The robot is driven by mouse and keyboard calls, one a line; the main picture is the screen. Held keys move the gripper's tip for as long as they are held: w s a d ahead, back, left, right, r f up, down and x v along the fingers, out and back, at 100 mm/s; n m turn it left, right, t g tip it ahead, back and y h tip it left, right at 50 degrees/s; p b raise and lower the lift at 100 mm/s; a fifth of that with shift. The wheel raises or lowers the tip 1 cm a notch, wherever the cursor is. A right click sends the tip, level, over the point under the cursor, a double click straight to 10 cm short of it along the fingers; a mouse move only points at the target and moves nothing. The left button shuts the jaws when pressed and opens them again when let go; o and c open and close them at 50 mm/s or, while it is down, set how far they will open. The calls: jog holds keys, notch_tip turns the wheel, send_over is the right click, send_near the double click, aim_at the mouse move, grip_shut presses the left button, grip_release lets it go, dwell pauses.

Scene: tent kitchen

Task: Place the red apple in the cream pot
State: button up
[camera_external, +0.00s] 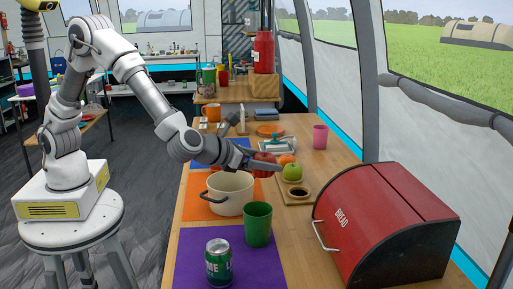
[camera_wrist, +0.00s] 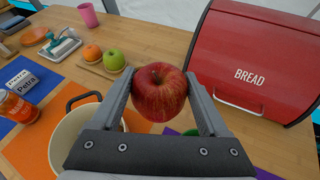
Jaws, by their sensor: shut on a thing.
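The red apple (camera_wrist: 158,92) is between the two fingers of my gripper (camera_wrist: 162,98) in the wrist view, with a finger on each side. In the external view the apple (camera_external: 263,164) is partly hidden by my gripper (camera_external: 268,165). My gripper is shut on it and holds it above the table. The cream pot (camera_external: 228,194) with dark handles stands on an orange mat, below and slightly left of the apple in the external view. In the wrist view the pot (camera_wrist: 70,135) is at lower left, partly hidden by my gripper. The apple is outside the pot.
A green cup (camera_external: 257,225) and a can (camera_external: 218,262) stand in front of the pot. A red bread box (camera_external: 385,225) is at right. A board (camera_external: 297,199) holds a green apple (camera_external: 292,172) and an orange (camera_wrist: 92,52). A pink cup (camera_external: 320,138) stands farther back.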

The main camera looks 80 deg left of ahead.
jog(key=s+d+r, duration=0.1)
jog(key=s+r, duration=0.1)
jog(key=s, duration=0.4)
jog(key=s+d+r, duration=0.1)
jog(key=s+r, duration=0.2)
jog(key=s, duration=0.3)
jog(key=b, duration=0.5)
send_over(231, 193)
jog(key=w+a, duration=0.3)
jog(key=a, duration=0.1)
notch_tip(231, 193, down, 8)
jog(key=shift+w+d+f+b, duration=0.15)
jog(key=shift+f+b, duration=0.55)
jog(key=shift+f, duration=0.9)
jog(key=shift+f+b, duration=0.35)
jog(key=shift+f, duration=0.05)
jog(key=o, duration=1.3)
jog(key=shift+r, duration=0.1)
